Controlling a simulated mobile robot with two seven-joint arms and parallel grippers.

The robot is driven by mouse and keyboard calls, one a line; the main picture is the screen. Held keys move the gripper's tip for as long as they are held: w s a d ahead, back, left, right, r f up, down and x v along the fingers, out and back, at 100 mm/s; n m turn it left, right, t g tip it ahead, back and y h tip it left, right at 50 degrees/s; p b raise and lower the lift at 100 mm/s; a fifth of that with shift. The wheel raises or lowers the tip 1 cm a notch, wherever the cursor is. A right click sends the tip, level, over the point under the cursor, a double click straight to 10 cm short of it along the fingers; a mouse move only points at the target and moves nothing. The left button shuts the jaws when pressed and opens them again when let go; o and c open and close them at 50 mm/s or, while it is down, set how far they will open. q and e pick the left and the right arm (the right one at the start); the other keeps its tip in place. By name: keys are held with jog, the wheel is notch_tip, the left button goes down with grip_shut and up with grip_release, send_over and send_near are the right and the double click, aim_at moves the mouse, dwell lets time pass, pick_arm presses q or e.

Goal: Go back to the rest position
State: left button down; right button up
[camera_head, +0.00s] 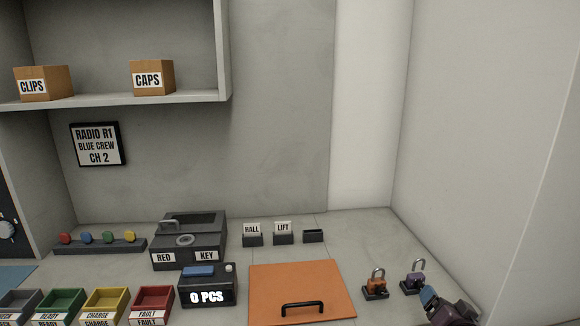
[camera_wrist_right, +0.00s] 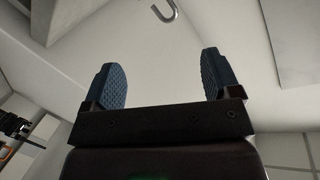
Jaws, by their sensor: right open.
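My right gripper (camera_head: 432,299) shows at the bottom right of the head view, beside the purple padlock (camera_head: 414,277). In the right wrist view its two blue ridged fingers (camera_wrist_right: 163,78) stand wide apart with nothing between them. A grey hook-shaped piece (camera_wrist_right: 166,12) shows beyond the fingers at the top of that view. The orange padlock (camera_head: 376,284) stands upright on a dark base left of the purple one. My left gripper is not in either view.
An orange panel with a black handle (camera_head: 302,279) lies on the counter. Left of it stand a counter box reading 0 PCS (camera_head: 207,285), a RED KEY box (camera_head: 189,241) and coloured bins (camera_head: 104,299). Small HALL and LIFT holders (camera_head: 283,234) stand behind. Walls close the right side.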

jog(key=s+a+f+n+g, duration=0.1)
jog(key=s+a+f+n, duration=0.1)
jog(key=s+f, duration=0.4)
jog(key=s+a+f+n+g+y+b, duration=0.1)
jog(key=s+a+f+n, duration=0.2)
jog(key=s, duration=0.9)
jog(key=s+a+f+n+g+b, duration=0.1)
jog(key=s+a+f+n+g, duration=0.1)
jog(key=s+f, duration=0.7)
jog(key=shift+s+a+f+n+y, duration=0.2)
jog(key=shift+f+n+y, duration=0.2)
jog(key=shift+n, duration=0.3)
